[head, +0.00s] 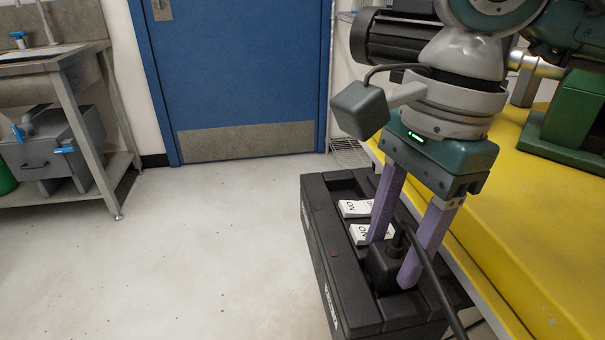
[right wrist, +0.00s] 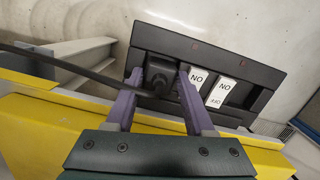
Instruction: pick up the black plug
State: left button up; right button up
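The black plug (head: 381,270) is a dark block with a thick black cable, on the top of a black power strip box (head: 341,270) at its near right part. My right gripper (head: 391,260) points down with its two purple fingers on either side of the plug. In the right wrist view the plug (right wrist: 159,76) sits between the fingertips (right wrist: 159,72), with little room at its sides. Whether the fingers touch it is hard to tell. The plug's underside is hidden. My left gripper is not in view.
Two white labelled switches (head: 356,208) lie beside the plug on the box. A yellow bench (head: 515,235) stands close on the right, with green machinery (head: 572,115) on it. The cable runs to the lower right. The concrete floor (head: 200,250) at left is clear up to a blue door (head: 240,65).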

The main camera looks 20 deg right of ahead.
grip_shut()
dwell(0.3)
